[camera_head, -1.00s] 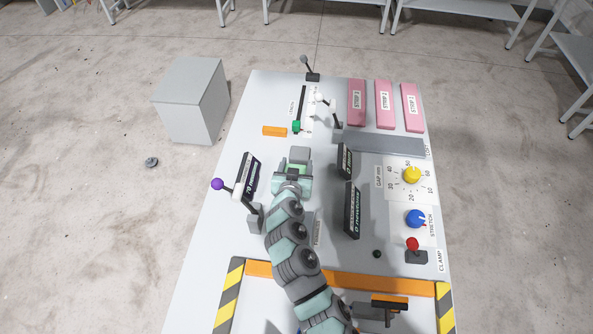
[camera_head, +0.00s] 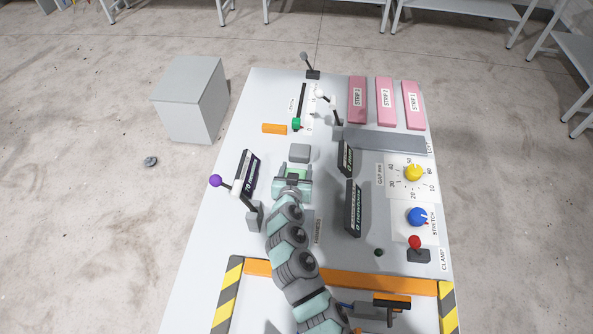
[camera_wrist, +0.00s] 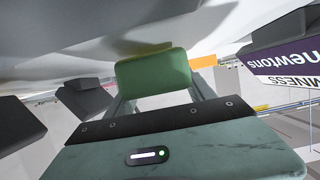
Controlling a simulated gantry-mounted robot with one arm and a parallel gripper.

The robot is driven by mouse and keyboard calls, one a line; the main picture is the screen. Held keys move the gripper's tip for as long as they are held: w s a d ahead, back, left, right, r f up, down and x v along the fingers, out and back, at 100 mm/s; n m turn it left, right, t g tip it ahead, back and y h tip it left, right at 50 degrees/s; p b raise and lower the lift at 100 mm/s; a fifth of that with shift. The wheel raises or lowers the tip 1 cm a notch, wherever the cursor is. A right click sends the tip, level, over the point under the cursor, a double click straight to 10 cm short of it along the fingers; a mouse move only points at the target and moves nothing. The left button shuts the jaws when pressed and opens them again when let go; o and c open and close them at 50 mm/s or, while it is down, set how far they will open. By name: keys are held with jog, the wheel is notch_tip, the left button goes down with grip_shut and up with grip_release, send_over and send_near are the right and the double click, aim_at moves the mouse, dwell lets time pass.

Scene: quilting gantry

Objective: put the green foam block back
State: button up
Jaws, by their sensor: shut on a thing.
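My gripper (camera_head: 293,170) is over the middle of the white table, its fingers shut on the green foam block (camera_wrist: 153,70). In the wrist view the block sits between the two fingertips, close under a large pale surface at the top of the picture. In the head view only a small green patch of the block (camera_head: 295,173) shows between the fingers. A small grey square pad (camera_head: 299,153) lies just beyond the fingertips. I cannot tell how high the block is above the table.
Dark upright displays stand left (camera_head: 246,173) and right (camera_head: 352,208) of my gripper. A purple-knobbed lever (camera_head: 215,181) is at the left edge. An orange bar (camera_head: 274,128), a green-knobbed slider (camera_head: 296,124) and several pink strips (camera_head: 385,101) lie farther back. Yellow (camera_head: 414,172) and blue (camera_head: 417,216) dials are right.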

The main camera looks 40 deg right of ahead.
jog(key=o, duration=0.9)
jog(key=shift+s+f, duration=0.1)
jog(key=shift+f, duration=0.2)
jog(key=o, duration=0.5)
jog(key=shift+f, duration=0.2)
jog(key=shift+s, duration=0.1)
jog(key=shift+r+p, duration=0.5)
jog(key=shift+p, duration=0.1)
jog(key=v, duration=1.1)
jog(key=shift+r, duration=0.35)
jog(key=shift+s+a+r, duration=0.15)
jog(key=shift+a+r, duration=0.15)
jog(key=shift+a, duration=0.05)
